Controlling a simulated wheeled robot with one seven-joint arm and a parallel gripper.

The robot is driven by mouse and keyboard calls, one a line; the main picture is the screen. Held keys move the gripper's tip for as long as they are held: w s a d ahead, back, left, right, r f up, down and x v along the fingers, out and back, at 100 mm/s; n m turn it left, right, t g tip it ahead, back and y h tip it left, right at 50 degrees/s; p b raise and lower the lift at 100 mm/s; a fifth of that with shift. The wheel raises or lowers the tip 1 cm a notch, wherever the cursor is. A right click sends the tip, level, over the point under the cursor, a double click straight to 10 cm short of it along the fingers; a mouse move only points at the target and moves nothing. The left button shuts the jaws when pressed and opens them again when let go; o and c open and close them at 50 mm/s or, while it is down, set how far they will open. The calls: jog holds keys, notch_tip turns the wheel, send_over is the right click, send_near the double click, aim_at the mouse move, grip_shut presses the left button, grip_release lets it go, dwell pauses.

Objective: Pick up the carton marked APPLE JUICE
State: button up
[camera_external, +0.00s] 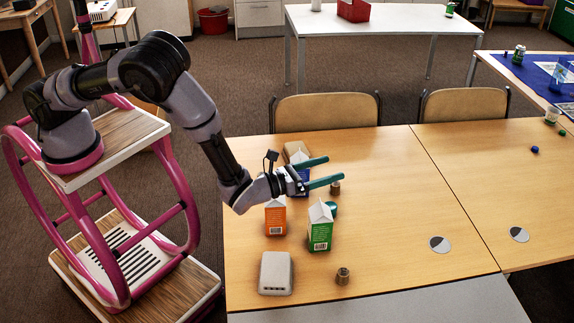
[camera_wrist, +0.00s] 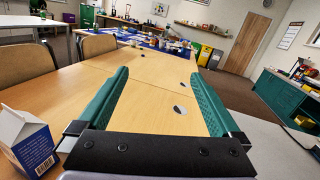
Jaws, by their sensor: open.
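Three gable-top cartons stand on the table near my arm in the external view: an orange carton (camera_external: 275,219), a green carton (camera_external: 320,230) and a blue carton (camera_external: 303,188). The blue one is partly hidden by my gripper. The print is too small to read, so I cannot tell which is marked APPLE JUICE. My gripper (camera_external: 335,169) is open and empty, held above the table with its teal fingers pointing right, above and behind the orange and green cartons. In the wrist view (camera_wrist: 158,76) nothing is between the fingers. The white-topped carton with a blue side (camera_wrist: 36,150) shows there at lower left.
Pale boxes lie at the front (camera_external: 275,275) and behind the cartons (camera_external: 297,151). Small brown jars stand at the front (camera_external: 343,276) and by the fingertips (camera_external: 335,188), near a teal item (camera_external: 331,208). Two chairs stand behind. The table's middle right is mostly clear.

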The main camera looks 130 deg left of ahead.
aim_at(319, 209)
jog(key=f+m+t+h, duration=0.1)
jog(key=f, duration=0.3)
jog(key=d+f+m+t+h, duration=0.1)
jog(key=f+m, duration=0.1)
jog(key=f, duration=0.2)
jog(key=w+f+m+t+h, duration=0.1)
jog(key=f, duration=0.3)
jog(key=shift+d+f, duration=0.2)
jog(key=shift+d, duration=0.1)
notch_tip(319, 209, down, 5)
jog(key=shift+r, duration=0.1)
jog(key=shift+x, duration=1.15)
jog(key=shift+w+a, duration=0.25)
jog(key=shift+w, duration=0.1)
jog(key=c, duration=1.2)
